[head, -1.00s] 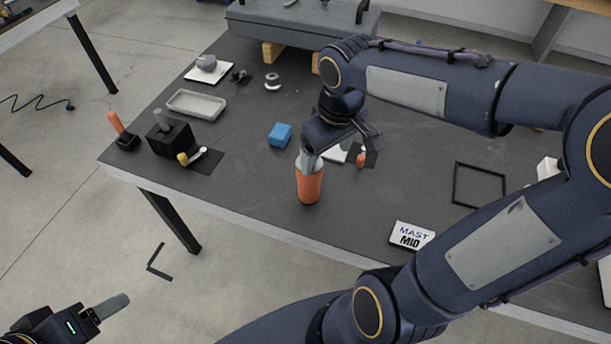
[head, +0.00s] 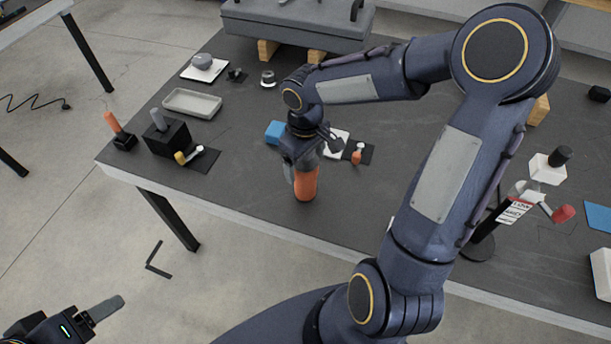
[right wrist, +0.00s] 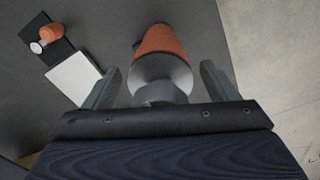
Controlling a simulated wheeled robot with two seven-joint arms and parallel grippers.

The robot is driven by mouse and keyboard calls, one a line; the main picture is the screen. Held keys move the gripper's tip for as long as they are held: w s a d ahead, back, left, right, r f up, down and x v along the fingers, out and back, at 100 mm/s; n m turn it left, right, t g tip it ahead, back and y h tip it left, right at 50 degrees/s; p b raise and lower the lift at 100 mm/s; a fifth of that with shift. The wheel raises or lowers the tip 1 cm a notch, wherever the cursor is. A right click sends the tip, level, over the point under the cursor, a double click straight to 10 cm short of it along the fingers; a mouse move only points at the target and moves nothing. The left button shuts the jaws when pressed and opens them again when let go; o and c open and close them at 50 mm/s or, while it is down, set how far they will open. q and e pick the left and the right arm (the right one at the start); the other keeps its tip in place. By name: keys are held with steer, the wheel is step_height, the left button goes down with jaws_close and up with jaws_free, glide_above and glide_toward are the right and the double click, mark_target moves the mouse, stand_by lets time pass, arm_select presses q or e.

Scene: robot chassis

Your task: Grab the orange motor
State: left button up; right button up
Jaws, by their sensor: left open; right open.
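The orange motor (head: 306,184) stands upright near the table's front edge, a cylinder with a grey upper part. In the right wrist view, its orange body (right wrist: 161,42) and grey end lie between the two fingers. My right gripper (head: 304,162) is over the motor's top in the head view, with its fingers partly hidden. In the right wrist view, my right gripper (right wrist: 162,80) is open, with a finger on each side of the motor and visible gaps. My left gripper (head: 98,312) is open and empty at the lower left, off the table.
A blue block (head: 274,132) sits just behind the motor. A white card (head: 338,143) and a small orange-and-white part (head: 357,154) lie to its right. A black block (head: 167,138), a grey tray (head: 192,103) and an orange-handled tool (head: 113,123) stand left.

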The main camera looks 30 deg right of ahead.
jaws_close()
stand_by(0.5)
steer(key=shift+r, duration=0.15)
